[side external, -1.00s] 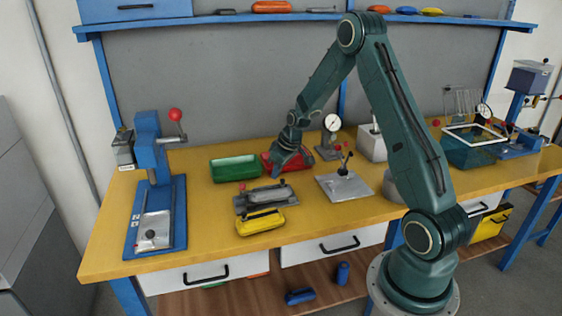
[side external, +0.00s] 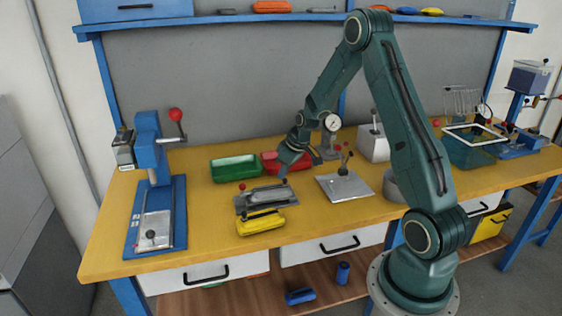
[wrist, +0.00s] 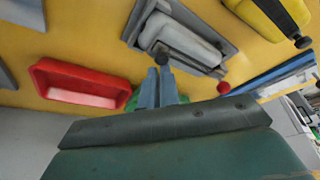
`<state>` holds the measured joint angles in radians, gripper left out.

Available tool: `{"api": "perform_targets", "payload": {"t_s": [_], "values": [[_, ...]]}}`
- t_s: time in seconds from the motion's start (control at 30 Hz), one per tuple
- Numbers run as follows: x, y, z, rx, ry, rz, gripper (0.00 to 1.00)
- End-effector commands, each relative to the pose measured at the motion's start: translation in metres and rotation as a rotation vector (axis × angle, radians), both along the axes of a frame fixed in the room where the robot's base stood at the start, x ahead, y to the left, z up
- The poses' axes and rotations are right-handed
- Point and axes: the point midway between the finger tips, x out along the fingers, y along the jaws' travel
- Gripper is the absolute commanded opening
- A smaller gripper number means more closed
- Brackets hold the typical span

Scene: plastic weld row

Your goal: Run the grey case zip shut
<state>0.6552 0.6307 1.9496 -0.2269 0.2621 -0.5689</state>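The grey case (side external: 268,194) lies in a grey metal holder (side external: 241,208) on the yellow bench top, and it also shows in the wrist view (wrist: 185,42). My gripper (side external: 284,179) is low at the case's right end in the side view. In the wrist view my two blue-grey fingers (wrist: 161,76) are close together, with their tips at a small dark knob (wrist: 162,59) beside the end of the case. I cannot tell whether they grip the knob or only stand beside it. The zip line is too small to make out.
A yellow case (side external: 261,222) lies just in front of the holder. A green bin (side external: 234,168) and a red bin (side external: 270,163) stand behind it. A red ball knob (wrist: 223,87) is near my fingers. A metal plate with levers (side external: 344,187) stands to the right.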

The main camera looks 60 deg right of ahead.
Motion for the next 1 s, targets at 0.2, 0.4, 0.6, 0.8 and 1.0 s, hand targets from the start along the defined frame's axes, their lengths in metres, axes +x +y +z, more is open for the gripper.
{"api": "perform_targets", "payload": {"t_s": [0.2, 0.4, 0.6, 0.8, 1.0], "values": [[-0.008, -0.002, -0.005, 0.005, 0.026, -0.011, 0.0], [0.002, -0.001, -0.003, 0.004, 0.023, -0.009, 0.0], [0.024, 0.0, 0.002, 0.001, 0.011, -0.004, 0.0], [0.036, -0.001, 0.015, -0.001, 0.002, -0.004, 0.0], [0.027, 0.0, 0.04, -0.001, 0.0, -0.001, 0.0]]}}
